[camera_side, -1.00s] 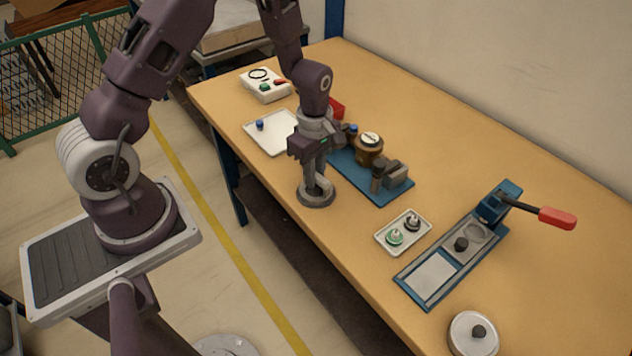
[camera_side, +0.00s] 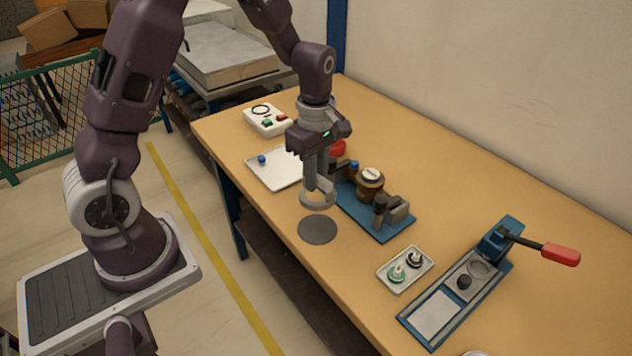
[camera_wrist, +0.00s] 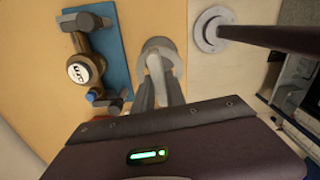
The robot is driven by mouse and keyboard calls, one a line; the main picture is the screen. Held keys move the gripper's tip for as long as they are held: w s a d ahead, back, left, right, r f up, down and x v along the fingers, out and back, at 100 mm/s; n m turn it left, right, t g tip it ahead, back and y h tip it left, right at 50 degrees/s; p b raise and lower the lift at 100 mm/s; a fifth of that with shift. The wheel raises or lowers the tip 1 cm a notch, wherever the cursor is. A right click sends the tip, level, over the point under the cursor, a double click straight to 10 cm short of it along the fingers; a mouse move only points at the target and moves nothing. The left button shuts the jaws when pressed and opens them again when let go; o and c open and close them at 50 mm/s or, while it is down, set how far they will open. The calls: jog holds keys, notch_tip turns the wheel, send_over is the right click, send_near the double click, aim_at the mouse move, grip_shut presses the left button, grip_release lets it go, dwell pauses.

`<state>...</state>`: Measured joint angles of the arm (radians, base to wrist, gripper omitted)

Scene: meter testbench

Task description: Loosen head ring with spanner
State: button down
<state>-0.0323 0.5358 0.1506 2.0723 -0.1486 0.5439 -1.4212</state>
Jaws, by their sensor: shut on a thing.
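The spanner (camera_side: 318,199) is a grey ring-shaped tool. My gripper (camera_side: 319,180) points down, shut on its upper part, and holds it above a dark round disc (camera_side: 318,230) near the table's front edge. The wrist view also shows the spanner (camera_wrist: 161,46) beyond my fingers. The meter (camera_side: 370,187), brown with a white-faced top, stands on a blue plate (camera_side: 372,222) to the right of the spanner, apart from it. In the wrist view the meter (camera_wrist: 84,70) is at the left. The head ring cannot be told clearly from the meter body.
A dark clamp-like block (camera_side: 392,211) stands on the blue plate beside the meter. A small tray (camera_side: 391,280) with fittings and a blue lever press (camera_side: 497,242) are to the right.

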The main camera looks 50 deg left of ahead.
jog(key=c, duration=2)
grip_release()
grip_shut()
notch_tip(320, 180, up, 8)
jog(key=shift+r, duration=0.1)
jog(key=w+n, duration=1.3)
jog(key=w, duration=0.3)
jog(key=shift+w+f+m, duration=0.1)
jog(key=shift+f+m, duration=1.35)
jog(key=shift+m, duration=2)
jog(key=shift+w+f+m, duration=0.1)
jog(key=shift+f+m, duration=1.4)
jog(key=shift+m, duration=1.9)
jog(key=shift+w+f+m, duration=0.1)
jog(key=shift+f+m, duration=1.35)
jog(key=shift+m, duration=2)
